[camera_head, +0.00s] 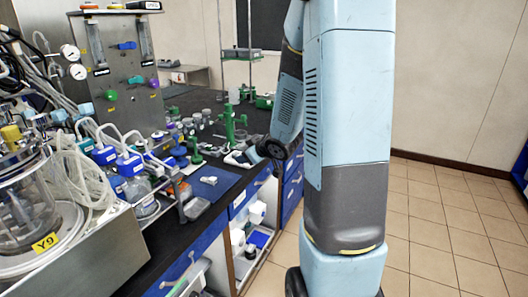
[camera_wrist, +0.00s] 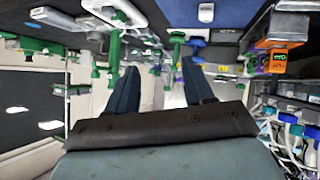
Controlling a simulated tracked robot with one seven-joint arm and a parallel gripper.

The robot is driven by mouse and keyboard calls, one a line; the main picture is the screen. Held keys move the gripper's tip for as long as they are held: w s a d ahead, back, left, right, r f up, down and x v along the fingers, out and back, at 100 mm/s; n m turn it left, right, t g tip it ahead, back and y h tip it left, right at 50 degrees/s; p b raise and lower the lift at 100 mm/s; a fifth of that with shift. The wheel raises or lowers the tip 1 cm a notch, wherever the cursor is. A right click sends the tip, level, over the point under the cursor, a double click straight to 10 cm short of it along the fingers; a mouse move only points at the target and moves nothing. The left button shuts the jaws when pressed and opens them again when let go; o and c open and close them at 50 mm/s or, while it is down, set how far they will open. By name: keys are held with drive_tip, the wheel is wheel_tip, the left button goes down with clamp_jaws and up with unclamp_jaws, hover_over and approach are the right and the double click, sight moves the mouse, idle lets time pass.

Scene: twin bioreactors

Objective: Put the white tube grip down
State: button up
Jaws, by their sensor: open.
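My gripper (camera_wrist: 159,64) is open in the wrist view, its two dark blue fingers well apart. I see nothing clasped between them. In the head view the arm hangs over the bench's right edge, and its dark wrist end sits by a small pale object (camera_head: 238,159) lying at that edge. This may be the white tube grip, but I cannot tell for sure. A white piece (camera_wrist: 115,11) also shows at the top of the wrist view, apart from the fingers; I cannot tell whether it is the same thing.
The black bench (camera_head: 175,235) carries green stands (camera_head: 229,123), blue-capped bottles (camera_head: 130,165), coiled tubes (camera_head: 90,178) and a glass reactor vessel (camera_head: 22,205) at left. A blue pad (camera_head: 222,177) lies near the front edge. Tiled floor (camera_head: 440,220) at right is clear.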

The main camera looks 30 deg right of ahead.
drive_tip(key=s+r+m+h, duration=0.2)
drive_tip(key=s+r+h, duration=0.2)
drive_tip(key=r, duration=0.4)
drive_tip(key=s+a+r+m+g, duration=0.2)
drive_tip(key=s+a+r, duration=0.2)
drive_tip(key=s, duration=0.8)
drive_tip(key=s+a+r+m+g+y, duration=0.1)
drive_tip(key=s+a+r+m+g, duration=0.1)
drive_tip(key=s, duration=1.1)
wheel_tip(320, 180, up, 3)
drive_tip(key=shift+a+r+g, duration=0.15)
drive_tip(key=shift+a+g, duration=0.65)
drive_tip(key=shift+a, duration=0.25)
